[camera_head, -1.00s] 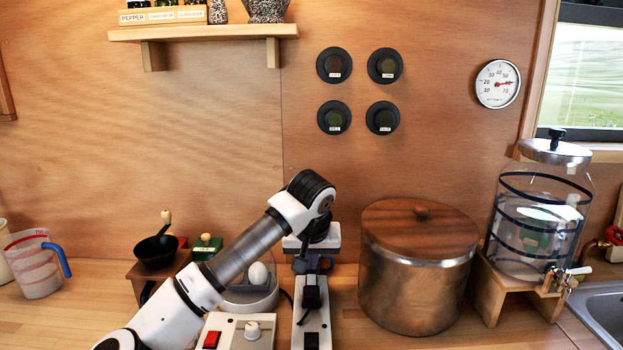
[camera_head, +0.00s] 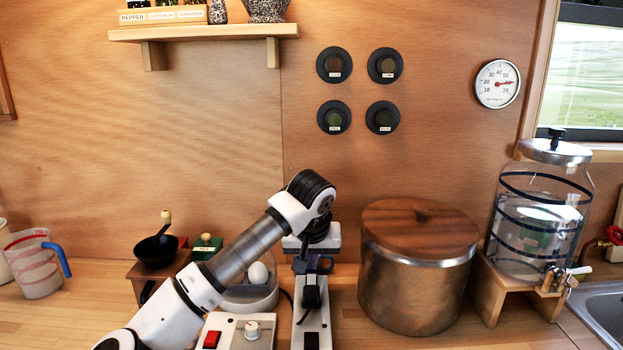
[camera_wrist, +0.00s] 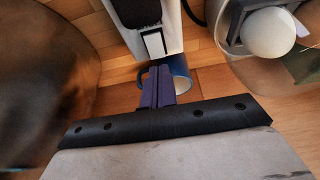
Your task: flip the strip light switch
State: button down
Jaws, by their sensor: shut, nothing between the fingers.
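A long white strip unit (camera_head: 303,328) lies on the counter in the head view, with black parts on its top. In the wrist view the end of this white unit (camera_wrist: 172,42) carries a small rocker switch (camera_wrist: 154,44), white and black, beside a larger black part (camera_wrist: 137,10). My gripper (camera_wrist: 158,78) is shut and empty; its purple fingertips are just below the end of the unit in the wrist view, apart from the switch in the picture. How high they are above it I cannot tell. In the head view my gripper (camera_head: 322,265) is over the unit's far end, partly hidden by my wrist.
A large metal pot (camera_head: 415,290) with a wooden lid stands close on the right. On the left are an egg cooker (camera_head: 262,294), a white box with a red switch (camera_head: 237,335) and a grinder (camera_head: 158,268). A blue ring-shaped thing (camera_wrist: 181,74) is behind my fingers.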

aim_at(311, 277)
jog(key=shift+f+b, duration=0.7)
jog(key=shift+f, duration=0.2)
jog(key=shift+r, duration=0.1)
jog(key=shift+r+p, duration=1.8)
jog(key=shift+r, duration=1.15)
